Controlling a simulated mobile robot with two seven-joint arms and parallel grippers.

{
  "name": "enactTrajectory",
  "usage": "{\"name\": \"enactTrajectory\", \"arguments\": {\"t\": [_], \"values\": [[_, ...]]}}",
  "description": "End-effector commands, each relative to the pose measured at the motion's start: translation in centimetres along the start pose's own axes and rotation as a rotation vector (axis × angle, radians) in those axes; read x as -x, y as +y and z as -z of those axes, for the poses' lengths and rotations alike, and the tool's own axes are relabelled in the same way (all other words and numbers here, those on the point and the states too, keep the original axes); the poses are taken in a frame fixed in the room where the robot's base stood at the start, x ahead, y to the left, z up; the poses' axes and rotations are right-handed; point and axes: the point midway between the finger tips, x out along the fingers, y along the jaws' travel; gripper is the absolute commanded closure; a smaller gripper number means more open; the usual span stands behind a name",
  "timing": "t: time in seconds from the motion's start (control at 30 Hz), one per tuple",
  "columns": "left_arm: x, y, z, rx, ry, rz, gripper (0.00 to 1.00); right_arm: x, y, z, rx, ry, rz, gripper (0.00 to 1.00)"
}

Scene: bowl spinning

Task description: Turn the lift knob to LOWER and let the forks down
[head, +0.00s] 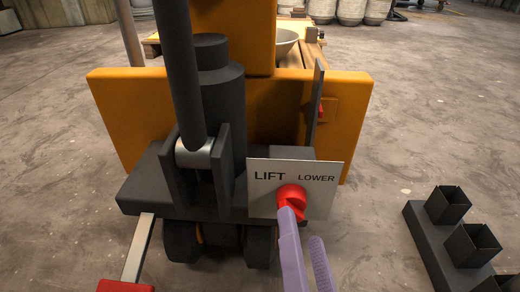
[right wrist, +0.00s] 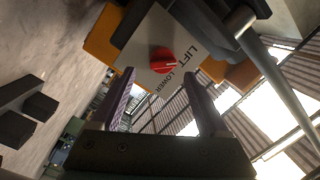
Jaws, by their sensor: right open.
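The red lift knob (head: 292,193) sits on a white panel (head: 322,188) lettered LIFT at left and LOWER at right, on the back of the orange pallet truck (head: 125,110). My right gripper (head: 303,226) has purple fingers, one of them overlapping the knob's lower edge. In the right wrist view the gripper (right wrist: 158,80) is open, with the knob (right wrist: 161,60) just past the fingertips, roughly centred between them. I cannot tell whether a finger touches it. The knob's pale mark faces between the two words. The forks are mostly hidden behind the truck body. My left gripper is out of view.
A dark pump cylinder (head: 222,110) and handle shaft (head: 180,70) stand left of the panel. A red pedal (head: 125,286) is at the bottom left. A pale bowl (head: 286,43) shows behind the truck. A black base with square sockets (head: 436,240) lies at right, with bare floor between.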

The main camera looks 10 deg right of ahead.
Motion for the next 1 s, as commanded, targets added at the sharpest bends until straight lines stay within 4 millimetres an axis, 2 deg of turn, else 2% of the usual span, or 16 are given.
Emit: {"name": "enactTrajectory", "arguments": {"t": [0.1,0.23,0.6,1.0], "values": [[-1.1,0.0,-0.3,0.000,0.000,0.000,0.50,-2.1,0.2,-0.1,-0.003,0.002,0.003,0.22],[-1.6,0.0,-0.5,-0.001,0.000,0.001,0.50,-3.5,0.1,-0.1,-0.002,0.000,0.001,0.22],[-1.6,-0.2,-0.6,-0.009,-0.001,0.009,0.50,-4.1,0.0,-0.1,0.000,-0.002,0.000,0.23],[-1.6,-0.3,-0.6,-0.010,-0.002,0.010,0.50,-4.1,0.0,-0.1,0.000,-0.002,0.000,0.68]]}}
